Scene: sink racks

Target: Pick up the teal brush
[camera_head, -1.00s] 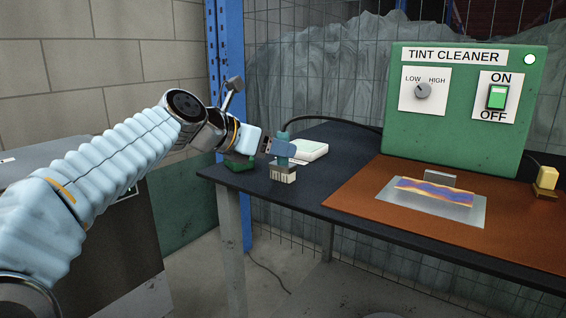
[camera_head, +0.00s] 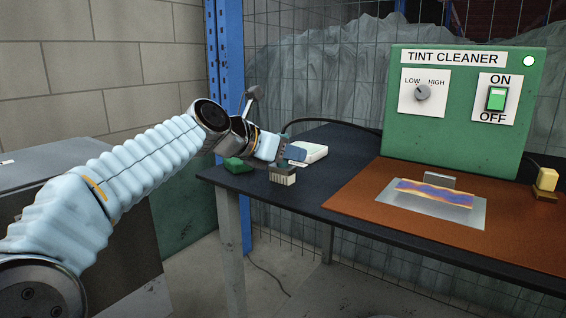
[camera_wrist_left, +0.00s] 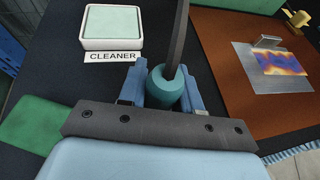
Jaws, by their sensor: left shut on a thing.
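The teal brush (camera_head: 282,178) stands upright at the left end of the dark table, with a grey block and pale bristles at its foot. My left gripper (camera_head: 292,154) is shut around its upper part. In the left wrist view, the brush's round teal top (camera_wrist_left: 165,88) sits between the two blue fingers (camera_wrist_left: 162,90). The bristles are hidden in that view. I cannot tell whether the bristles touch the table. My right gripper is not in view.
A brown mat (camera_head: 350,200) holds a metal plate with a colourful strip (camera_head: 435,193). The green TINT CLEANER box (camera_head: 455,120) stands behind.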

